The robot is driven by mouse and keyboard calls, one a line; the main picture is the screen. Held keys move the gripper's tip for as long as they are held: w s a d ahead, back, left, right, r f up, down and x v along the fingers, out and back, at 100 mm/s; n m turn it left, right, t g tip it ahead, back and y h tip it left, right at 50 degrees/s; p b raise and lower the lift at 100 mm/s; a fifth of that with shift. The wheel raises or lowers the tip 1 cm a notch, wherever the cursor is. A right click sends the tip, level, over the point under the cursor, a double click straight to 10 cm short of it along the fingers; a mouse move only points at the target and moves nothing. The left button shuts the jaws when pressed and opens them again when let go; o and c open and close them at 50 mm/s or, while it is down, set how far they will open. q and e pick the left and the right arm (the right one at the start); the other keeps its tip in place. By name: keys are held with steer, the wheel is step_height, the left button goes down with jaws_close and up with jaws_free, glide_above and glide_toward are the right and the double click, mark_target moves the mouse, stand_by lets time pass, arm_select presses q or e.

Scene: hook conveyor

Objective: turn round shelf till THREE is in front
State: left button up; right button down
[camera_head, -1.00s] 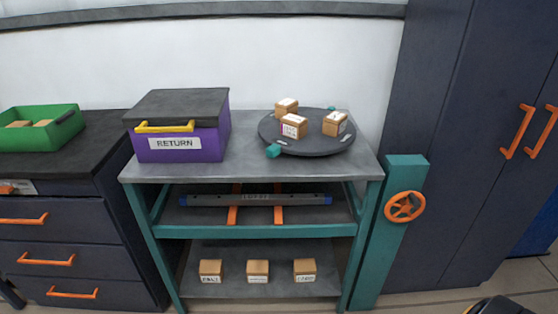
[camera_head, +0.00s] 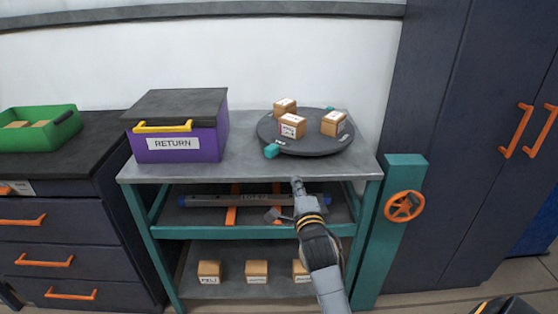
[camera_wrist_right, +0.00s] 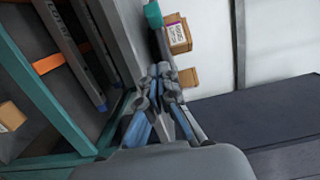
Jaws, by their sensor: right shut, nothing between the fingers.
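The round shelf (camera_head: 316,147) is a dark turntable on the right of the grey bench top. It bears several small tan boxes and has a teal knob (camera_head: 271,151) at its front left edge; another teal knob shows at its back. Small labels lie on its rim, too small to read. My right gripper (camera_head: 297,183) is shut and empty, in front of the bench's front edge, below and apart from the front knob. In the right wrist view its fingers (camera_wrist_right: 163,75) are closed, with the teal knob (camera_wrist_right: 153,14) beyond them. My left gripper is not in view.
A purple RETURN box (camera_head: 182,143) with a yellow handle stands left on the bench top (camera_head: 240,160). A teal post with an orange wheel (camera_head: 404,206) stands right of the bench. Lower shelves hold a long bar (camera_head: 222,200) and several small boxes.

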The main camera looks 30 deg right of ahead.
glide_toward(276, 152)
steer(key=d, duration=0.2)
steer(key=w+d, duration=0.1)
steer(key=d, duration=0.1)
steer(key=shift+w+p, duration=0.15)
steer(key=shift+p, duration=0.15)
steer(key=w, duration=0.1)
steer(key=w+a, duration=0.1)
steer(key=w, duration=0.1)
steer(key=shift+w, duration=0.15)
steer(key=shift+w+a+f, duration=0.1)
steer(key=shift+w+a, duration=0.05)
steer(key=shift+w, duration=0.3)
